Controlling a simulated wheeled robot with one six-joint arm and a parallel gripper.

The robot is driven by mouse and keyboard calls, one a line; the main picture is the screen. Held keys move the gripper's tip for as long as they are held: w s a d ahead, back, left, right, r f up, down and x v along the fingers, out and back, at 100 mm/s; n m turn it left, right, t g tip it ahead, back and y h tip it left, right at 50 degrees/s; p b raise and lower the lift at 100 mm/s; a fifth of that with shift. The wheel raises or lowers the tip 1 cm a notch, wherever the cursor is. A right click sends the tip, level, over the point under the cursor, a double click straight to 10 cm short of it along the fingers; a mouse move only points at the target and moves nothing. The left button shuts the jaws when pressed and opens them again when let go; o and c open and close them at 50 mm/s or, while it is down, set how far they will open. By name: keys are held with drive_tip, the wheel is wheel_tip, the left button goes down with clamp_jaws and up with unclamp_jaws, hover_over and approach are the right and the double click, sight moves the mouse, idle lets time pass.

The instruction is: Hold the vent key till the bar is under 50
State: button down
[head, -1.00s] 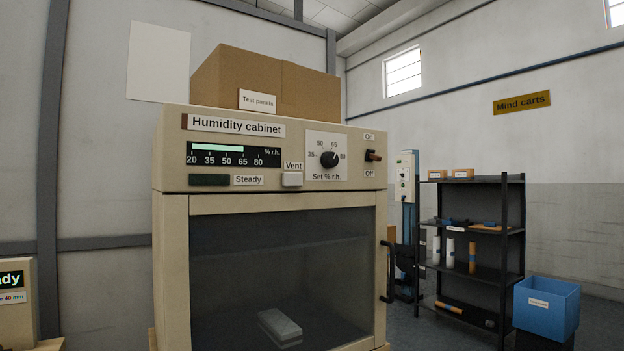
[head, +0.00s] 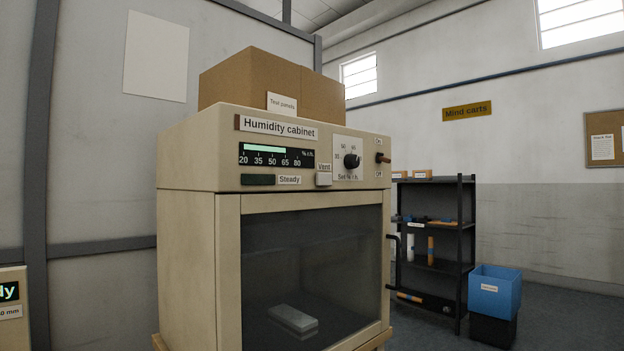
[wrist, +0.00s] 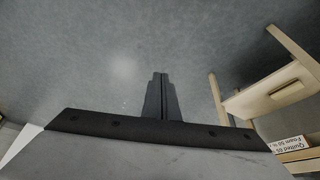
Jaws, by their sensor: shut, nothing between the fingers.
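The humidity cabinet (head: 190,150) stands at the middle of the head view. Its pale vent key (head: 324,179) sits under the "Vent" label, with nothing touching it. The light green bar (head: 264,149) on the black % r.h. display ends near 65. The "Steady" lamp (head: 258,180) is dark green and looks unlit. My gripper (wrist: 161,76) shows in the wrist view with its fingers together and empty, over grey floor. It is not in the head view, and the vent key is not in the wrist view.
The set dial (head: 351,161) and On/Off switch (head: 382,157) are right of the key. A door handle (head: 390,262) juts from the cabinet's right side. A black shelf (head: 458,265) and blue bin (head: 495,291) stand right. The wrist view shows a wooden frame (wrist: 262,100) at right.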

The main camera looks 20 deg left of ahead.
sight(326, 178)
drive_tip(key=shift+a, duration=0.15)
drive_tip(key=w+a+r+m+t+y, duration=0.1)
drive_tip(key=w+a+r+m+y, duration=0.45)
drive_tip(key=w+a+r, duration=0.55)
drive_tip(key=w+a+r+m+t+y, duration=0.1)
drive_tip(key=w+a+r+m+y, duration=0.4)
drive_tip(key=a+r, duration=0.9)
drive_tip(key=w+a+r+m+y, duration=0.3)
drive_tip(key=a+r+m, duration=0.3)
drive_tip(key=r, duration=0.7)
drive_tip(key=w+a+r+m+y, duration=0.3)
drive_tip(key=w+a+r+m, duration=0.2)
drive_tip(key=a+r, duration=0.6)
drive_tip(key=shift+w+a+r+m, duration=0.15)
drive_tip(key=shift+r+m, duration=0.4)
drive_tip(key=shift+r, duration=0.35)
drive_tip(key=x, duration=1.4)
drive_tip(key=shift+r, duration=0.1)
